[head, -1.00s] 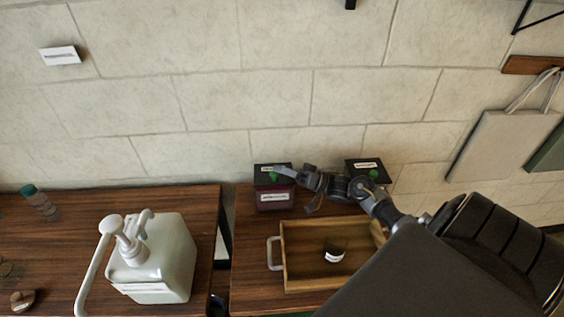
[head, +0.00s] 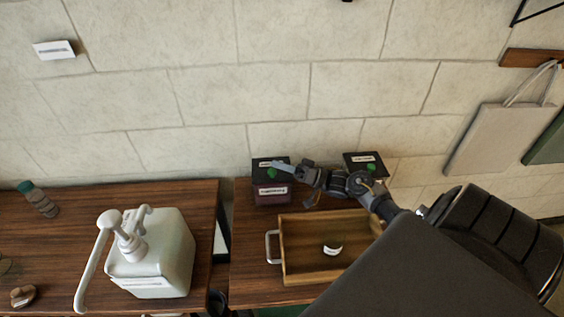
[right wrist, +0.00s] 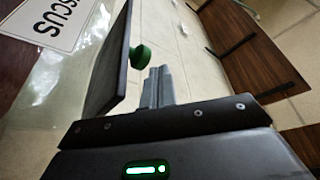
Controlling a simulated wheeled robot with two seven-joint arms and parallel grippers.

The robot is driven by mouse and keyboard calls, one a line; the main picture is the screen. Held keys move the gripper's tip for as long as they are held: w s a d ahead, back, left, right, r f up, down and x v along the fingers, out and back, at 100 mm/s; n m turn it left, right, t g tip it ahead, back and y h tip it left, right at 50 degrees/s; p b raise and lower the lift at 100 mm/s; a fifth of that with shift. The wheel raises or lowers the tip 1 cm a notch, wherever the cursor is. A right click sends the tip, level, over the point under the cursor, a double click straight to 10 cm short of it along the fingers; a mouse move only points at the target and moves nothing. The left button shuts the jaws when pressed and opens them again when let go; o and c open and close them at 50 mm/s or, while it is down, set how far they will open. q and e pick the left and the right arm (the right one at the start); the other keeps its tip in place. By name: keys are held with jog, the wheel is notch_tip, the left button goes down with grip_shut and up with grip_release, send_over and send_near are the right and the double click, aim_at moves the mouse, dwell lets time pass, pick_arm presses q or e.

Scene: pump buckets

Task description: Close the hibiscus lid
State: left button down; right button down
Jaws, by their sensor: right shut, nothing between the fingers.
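The hibiscus box (head: 272,198) is a dark purple container on the right-hand table, against the wall. In the right wrist view the lid (right wrist: 110,68) is a thin dark plate beside a clear wall with a label ending in "SCUS" (right wrist: 55,18). Contact is unclear. My left gripper is not in view.
A second black-lidded box (head: 366,160) stands to the right, partly behind my right arm. A white pump bucket (head: 165,255) stands on the left table (head: 75,235).

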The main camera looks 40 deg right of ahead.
jog(key=s+a+r, duration=0.8)
jog(key=s+r, duration=0.3)
jog(key=r, duration=0.1)
jog(key=shift+s+a+b, duration=0.15)
jog(key=shift+a+b, duration=0.05)
jog(key=shift+b, duration=0.2)
